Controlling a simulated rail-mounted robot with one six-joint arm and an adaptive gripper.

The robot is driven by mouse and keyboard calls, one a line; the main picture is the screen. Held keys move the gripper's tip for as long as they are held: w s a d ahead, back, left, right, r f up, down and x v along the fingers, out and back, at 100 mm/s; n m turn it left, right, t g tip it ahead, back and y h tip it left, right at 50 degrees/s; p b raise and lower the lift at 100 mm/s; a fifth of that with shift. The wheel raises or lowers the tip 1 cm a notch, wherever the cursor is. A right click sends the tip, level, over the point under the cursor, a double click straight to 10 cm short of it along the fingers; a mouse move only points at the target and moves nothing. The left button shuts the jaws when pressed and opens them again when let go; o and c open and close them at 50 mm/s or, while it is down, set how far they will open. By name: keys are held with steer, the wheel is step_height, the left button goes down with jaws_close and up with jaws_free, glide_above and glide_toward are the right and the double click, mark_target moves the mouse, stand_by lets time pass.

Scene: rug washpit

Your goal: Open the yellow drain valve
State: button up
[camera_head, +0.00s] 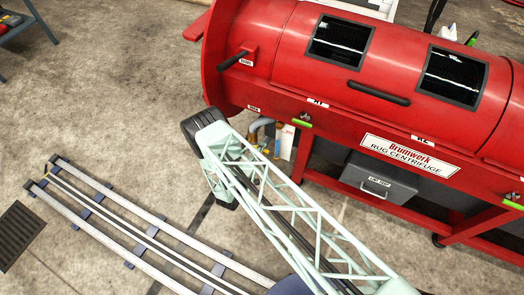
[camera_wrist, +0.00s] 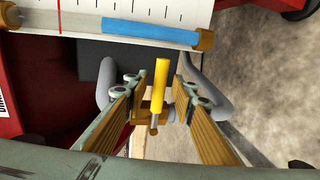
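The yellow drain valve handle (camera_wrist: 161,82) stands out in the wrist view, with a brass valve body (camera_wrist: 148,111) at its lower end. Grey pipes (camera_wrist: 107,80) run on both sides of it. My gripper (camera_wrist: 159,88) is open, its two wood-toned fingers on either side of the yellow handle. Gaps show between the handle and both fingers, so I see no contact. In the head view, brass fittings (camera_head: 277,150) show beside my arm under the red drum, but my arm and the machine partly hide that spot, and I cannot make out the handle clearly there.
A gauge tube with blue fill (camera_wrist: 150,34) crosses the top of the wrist view, close beyond the fingers. The red rug centrifuge (camera_head: 400,75) and its grey lint drawer (camera_head: 378,182) stand right of my arm. Floor rails (camera_head: 130,225) and a dark floor grate (camera_head: 18,235) lie left.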

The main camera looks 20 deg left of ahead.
steer(key=shift+w+f, duration=0.1)
steer(key=shift+w, duration=0.45)
steer(key=shift+c, duration=0.5)
jaws_close()
